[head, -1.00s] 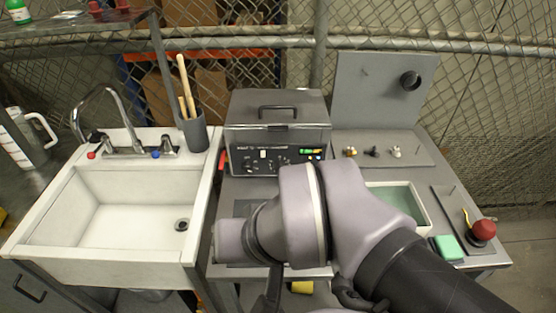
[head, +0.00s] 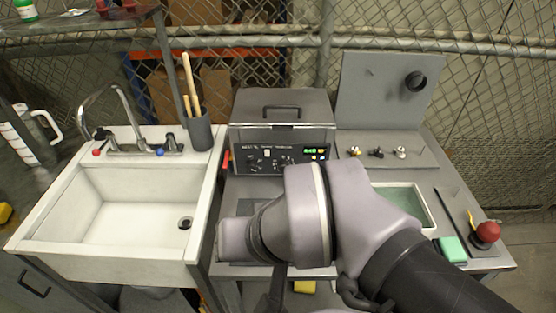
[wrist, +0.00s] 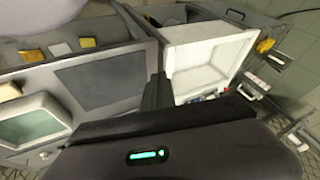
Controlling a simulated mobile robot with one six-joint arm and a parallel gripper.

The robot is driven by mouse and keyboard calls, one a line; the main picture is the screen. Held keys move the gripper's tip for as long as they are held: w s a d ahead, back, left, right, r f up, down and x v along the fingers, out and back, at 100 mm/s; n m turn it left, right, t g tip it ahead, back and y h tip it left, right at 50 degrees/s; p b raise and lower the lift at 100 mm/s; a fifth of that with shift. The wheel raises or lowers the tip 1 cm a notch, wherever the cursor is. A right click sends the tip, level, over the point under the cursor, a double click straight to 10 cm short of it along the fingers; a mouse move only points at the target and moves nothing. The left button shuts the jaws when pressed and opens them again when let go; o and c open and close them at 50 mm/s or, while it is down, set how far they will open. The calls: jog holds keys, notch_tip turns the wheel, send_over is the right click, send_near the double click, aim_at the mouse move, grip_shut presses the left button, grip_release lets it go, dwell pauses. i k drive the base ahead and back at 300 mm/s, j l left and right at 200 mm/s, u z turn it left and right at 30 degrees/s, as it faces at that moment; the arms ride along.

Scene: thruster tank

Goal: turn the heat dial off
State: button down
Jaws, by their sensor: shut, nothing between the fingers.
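The grey box (head: 282,110) with a dark front panel (head: 262,161) stands at the back of the workbench in the head view. Small dials with white markings sit on the panel, beside a white switch (head: 267,153) and a lit display (head: 316,152). Which dial is for heat, and where it points, is too small to read. My arm hides the area just below the panel. My gripper (wrist: 156,92) shows as dark shut fingers in the wrist view, empty and apart from the panel. The box is not recognisable in the wrist view.
A white sink (head: 120,215) stands left of the bench, with a grey tool cup (head: 198,130) at its back corner. Right of the box are small fittings (head: 376,153), a shallow tray (head: 428,212), a green sponge (head: 451,248) and a red-topped object (head: 487,232).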

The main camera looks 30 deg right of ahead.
aim_at(251, 166)
jog(key=j+z, duration=0.4)
jog(key=k+j+z, duration=0.15)
jog(key=j+z, duration=0.3)
jog(key=k+j+z, duration=0.2)
jog(key=j+z, duration=0.2)
jog(key=k+j+z, duration=0.2)
jog(key=j+z, duration=0.25)
jog(key=i+l, duration=0.15)
jog(key=i, duration=0.2)
jog(key=i+l+u, duration=0.1)
jog(key=i, duration=0.2)
